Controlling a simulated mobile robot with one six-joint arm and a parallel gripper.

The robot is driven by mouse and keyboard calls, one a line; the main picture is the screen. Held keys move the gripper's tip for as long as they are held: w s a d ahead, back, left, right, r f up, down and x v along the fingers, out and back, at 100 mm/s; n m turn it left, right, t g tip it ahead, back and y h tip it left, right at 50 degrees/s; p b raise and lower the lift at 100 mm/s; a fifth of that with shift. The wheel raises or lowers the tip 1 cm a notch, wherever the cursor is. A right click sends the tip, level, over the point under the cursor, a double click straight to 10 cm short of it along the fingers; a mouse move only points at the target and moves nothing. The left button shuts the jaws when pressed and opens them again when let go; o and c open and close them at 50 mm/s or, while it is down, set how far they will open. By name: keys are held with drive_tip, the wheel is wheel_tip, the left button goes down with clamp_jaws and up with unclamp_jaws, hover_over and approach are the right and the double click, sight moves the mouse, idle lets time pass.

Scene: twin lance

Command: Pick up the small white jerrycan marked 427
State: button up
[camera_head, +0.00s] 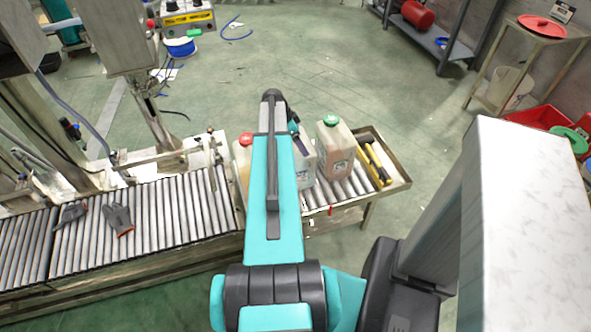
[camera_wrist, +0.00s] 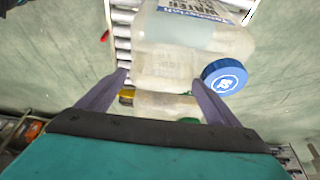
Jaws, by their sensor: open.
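Three pale, translucent jerrycans stand on the roller conveyor's end in the head view: a red-capped one (camera_head: 243,166) partly hidden by my arm, a middle one with a label (camera_head: 304,165), and a green-capped one (camera_head: 336,150). I cannot read 427 on any of them. In the wrist view a blue-capped jerrycan (camera_wrist: 200,38) with a blue and white label is close, at and beyond my fingertips. Another pale jerrycan (camera_wrist: 160,104) with a green cap shows lower, between the fingers. My gripper (camera_wrist: 160,77) is open; whether it touches a can is unclear.
Yellow-and-black tools (camera_head: 375,163) lie at the conveyor's right end, beside the green-capped can. Grey gloves (camera_head: 119,219) lie on the left rollers. A metal machine post (camera_head: 150,120) stands left. A steel side table (camera_head: 527,65) stands at the right.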

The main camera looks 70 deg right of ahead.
drive_tip(key=shift+c, duration=0.2)
idle(0.3)
drive_tip(key=c, duration=1.8)
